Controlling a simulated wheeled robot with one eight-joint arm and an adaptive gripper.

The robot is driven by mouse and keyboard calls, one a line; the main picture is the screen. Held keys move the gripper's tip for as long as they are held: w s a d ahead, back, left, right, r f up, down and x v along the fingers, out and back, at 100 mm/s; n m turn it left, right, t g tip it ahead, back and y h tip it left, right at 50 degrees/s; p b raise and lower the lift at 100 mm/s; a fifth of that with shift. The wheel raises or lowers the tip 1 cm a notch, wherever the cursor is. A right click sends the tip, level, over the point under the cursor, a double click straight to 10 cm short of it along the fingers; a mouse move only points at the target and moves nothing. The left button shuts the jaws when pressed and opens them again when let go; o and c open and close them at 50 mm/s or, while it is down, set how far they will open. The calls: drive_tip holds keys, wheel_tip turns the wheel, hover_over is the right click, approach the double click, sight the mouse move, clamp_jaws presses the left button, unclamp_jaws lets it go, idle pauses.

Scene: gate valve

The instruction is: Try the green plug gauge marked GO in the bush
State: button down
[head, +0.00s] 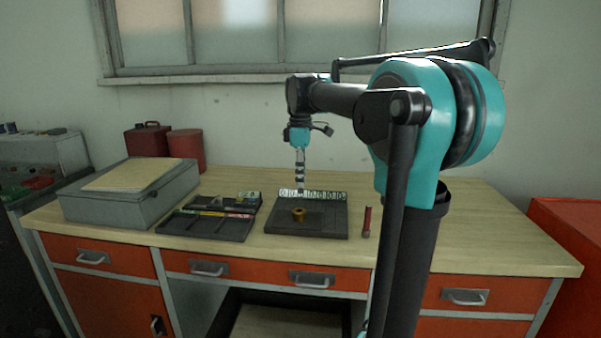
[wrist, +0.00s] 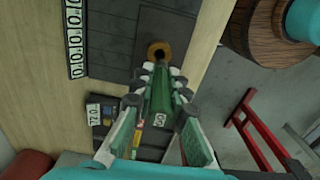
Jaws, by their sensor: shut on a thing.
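In the head view the brass bush (head: 298,214) stands on a dark plate (head: 325,225) on the bench. In the wrist view the bush (wrist: 158,51) shows from above, its dark bore open. My gripper (head: 300,182) points down above the plate, behind the bush in the head view. In the wrist view my gripper (wrist: 160,82) is shut on a green piece, the green plug gauge (wrist: 161,98), which reaches toward the bush but looks apart from it. A small white label shows near it; I cannot tell whether it is on the gauge. The gauge's tip is hard to make out.
A strip of number tiles (head: 312,195) stands at the plate's back edge. A dark tray (head: 205,228) with coloured pieces lies left of the plate. A grey box (head: 130,205) stands further left. A thin red cylinder (head: 367,221) stands right of the plate. The bench's right side is clear.

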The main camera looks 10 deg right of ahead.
sight(300, 192)
drive_tip(key=shift+a+f, duration=0.25)
drive_tip(key=shift+f, duration=2.55)
drive_tip(key=shift+f, duration=0.25)
drive_tip(key=shift+r, duration=0.25)
idle(0.6)
drive_tip(key=shift+f, duration=0.25)
idle(1.8)
drive_tip(key=shift+r, duration=0.25)
idle(0.5)
drive_tip(key=shift+w+d+f, duration=0.1)
drive_tip(key=shift+f, duration=0.1)
idle(1.1)
